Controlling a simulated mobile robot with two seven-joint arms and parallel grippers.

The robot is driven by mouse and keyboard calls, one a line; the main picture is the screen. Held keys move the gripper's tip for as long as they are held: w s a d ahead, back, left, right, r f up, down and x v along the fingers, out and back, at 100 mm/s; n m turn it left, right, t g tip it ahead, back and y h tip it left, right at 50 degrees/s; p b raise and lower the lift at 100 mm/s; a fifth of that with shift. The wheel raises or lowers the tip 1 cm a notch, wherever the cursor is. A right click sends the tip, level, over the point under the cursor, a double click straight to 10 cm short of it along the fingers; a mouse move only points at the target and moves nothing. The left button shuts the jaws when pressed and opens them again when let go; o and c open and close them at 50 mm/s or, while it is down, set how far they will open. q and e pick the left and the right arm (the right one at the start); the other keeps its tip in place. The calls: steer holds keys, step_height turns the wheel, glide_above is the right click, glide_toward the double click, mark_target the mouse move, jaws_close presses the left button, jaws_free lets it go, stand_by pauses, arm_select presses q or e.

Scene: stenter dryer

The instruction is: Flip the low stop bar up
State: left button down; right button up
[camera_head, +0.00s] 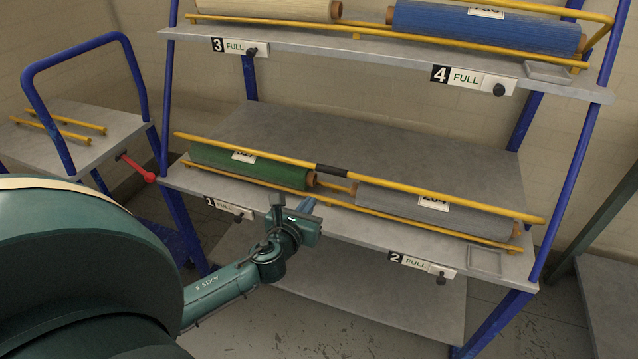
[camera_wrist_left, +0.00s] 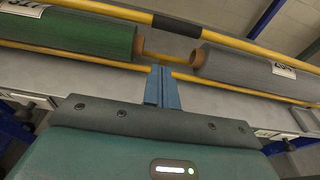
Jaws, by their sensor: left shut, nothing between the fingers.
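The low stop bar (camera_head: 430,193) is a long yellow bar with a black grip (camera_head: 331,170) at its middle. It runs across the lower shelf, along the upper side of a green roll (camera_head: 250,166) and a grey roll (camera_head: 430,210). In the left wrist view the bar's black grip (camera_wrist_left: 176,24) is near the top, a little right of centre. My left gripper (camera_head: 306,206) is in front of the shelf edge, below the grip and apart from it. Its blue fingers (camera_wrist_left: 162,85) are shut and empty, pointing toward the gap between the rolls. My right gripper is out of view.
A fixed yellow rail (camera_head: 345,205) runs along the shelf front below the bar. Labels 1 and 2 with dark knobs (camera_head: 441,279) sit on the shelf edge. Blue uprights (camera_head: 172,110) flank the rack. A cart (camera_head: 75,135) with a red-knobbed lever stands left.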

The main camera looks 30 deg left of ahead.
mark_target(336, 173)
arm_select(q)
steer(key=x, duration=0.4)
steer(key=shift+f+b, duration=0.1)
steer(key=shift+b, duration=0.2)
steer(key=shift+w+a+r, duration=0.25)
steer(key=shift+w+r, duration=0.55)
steer(key=shift+w, duration=0.25)
steer(key=shift+w+a+r+p, duration=0.15)
steer(key=shift+w+r+p, duration=0.15)
steer(key=shift+w, duration=0.2)
